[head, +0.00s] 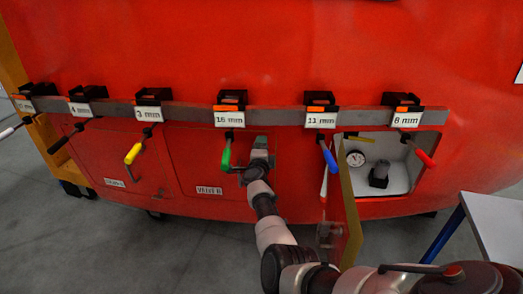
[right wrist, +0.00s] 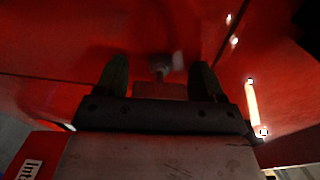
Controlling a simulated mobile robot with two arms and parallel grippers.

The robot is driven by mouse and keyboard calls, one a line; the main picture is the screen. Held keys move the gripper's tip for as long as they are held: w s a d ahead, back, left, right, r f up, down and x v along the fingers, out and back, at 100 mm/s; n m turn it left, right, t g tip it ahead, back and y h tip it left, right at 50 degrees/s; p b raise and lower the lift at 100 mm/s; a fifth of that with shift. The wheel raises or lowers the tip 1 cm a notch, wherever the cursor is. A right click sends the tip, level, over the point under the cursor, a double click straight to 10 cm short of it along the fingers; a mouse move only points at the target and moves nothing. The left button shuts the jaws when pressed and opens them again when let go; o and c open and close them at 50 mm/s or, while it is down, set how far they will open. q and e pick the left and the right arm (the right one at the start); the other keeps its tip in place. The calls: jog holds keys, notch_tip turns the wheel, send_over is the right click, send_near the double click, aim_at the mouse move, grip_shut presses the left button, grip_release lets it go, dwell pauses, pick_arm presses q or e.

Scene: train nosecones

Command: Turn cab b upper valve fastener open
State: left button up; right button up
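My right gripper (head: 258,152) reaches up to the red panel marked with a "B" label (head: 209,190), just right of the green-handled tool. In the right wrist view its two dark fingers (right wrist: 159,78) are spread apart. A small greyish fastener (right wrist: 160,66) on the red surface shows between the fingertips; I cannot tell whether they touch it. In the head view the gripper hides this spot. The turned state of the fastener is too dark and small to tell. My left gripper is not in view.
A grey rail (head: 275,117) holds several hanging tools, with the green one (head: 226,155) close left of my gripper and a blue one (head: 328,157) to the right. An open door (head: 346,215) stands out beside a white compartment (head: 395,172). A table (head: 497,218) is at right.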

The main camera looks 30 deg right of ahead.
jog(key=shift+o, duration=0.4)
jog(key=shift+a, duration=0.1)
jog(key=shift+s+a+r+p, duration=0.15)
jog(key=shift+s+p, duration=0.1)
jog(key=shift+p, duration=0.2)
jog(key=p+v, duration=0.6)
jog(key=v, duration=0.4)
